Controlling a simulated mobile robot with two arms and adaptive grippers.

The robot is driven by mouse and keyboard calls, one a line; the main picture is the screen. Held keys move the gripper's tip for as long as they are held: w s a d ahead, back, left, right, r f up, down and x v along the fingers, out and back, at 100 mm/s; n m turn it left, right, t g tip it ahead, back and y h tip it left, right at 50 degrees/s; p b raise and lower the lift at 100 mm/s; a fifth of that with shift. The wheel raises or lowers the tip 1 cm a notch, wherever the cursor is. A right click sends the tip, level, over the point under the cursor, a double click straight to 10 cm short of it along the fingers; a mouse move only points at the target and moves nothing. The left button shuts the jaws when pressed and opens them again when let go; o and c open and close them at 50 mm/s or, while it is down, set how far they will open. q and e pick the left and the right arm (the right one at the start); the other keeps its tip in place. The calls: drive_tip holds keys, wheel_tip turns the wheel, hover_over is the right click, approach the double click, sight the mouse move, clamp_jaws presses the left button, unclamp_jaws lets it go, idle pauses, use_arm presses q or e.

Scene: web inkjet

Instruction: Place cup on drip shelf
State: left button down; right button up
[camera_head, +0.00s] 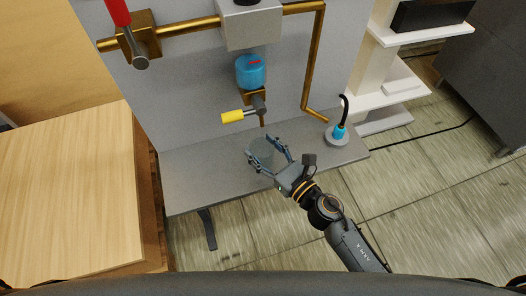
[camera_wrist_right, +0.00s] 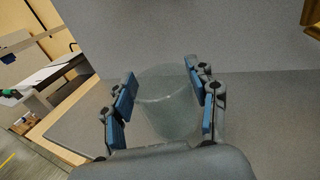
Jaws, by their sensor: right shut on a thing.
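A clear, see-through cup (camera_head: 261,151) is between the fingers of my right gripper (camera_head: 268,153), over the grey drip shelf (camera_head: 200,181). My right gripper is shut on the cup. In the right wrist view the cup (camera_wrist_right: 165,98) stands between the blue finger pads of my gripper (camera_wrist_right: 168,105). The grey shelf surface (camera_wrist_right: 262,110) is behind and below it. I cannot tell whether the cup's base touches the shelf. My left gripper is not in view.
A spout with a yellow handle (camera_head: 232,116) and a blue cylinder (camera_head: 250,71) hang above the cup. A small blue and grey fitting with a black hose (camera_head: 338,134) stands at the shelf's right end. A wooden box (camera_head: 65,190) is at the left.

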drive_tip(key=shift+f, duration=0.1)
drive_tip(key=shift+f, duration=0.15)
drive_tip(key=o, duration=1.2)
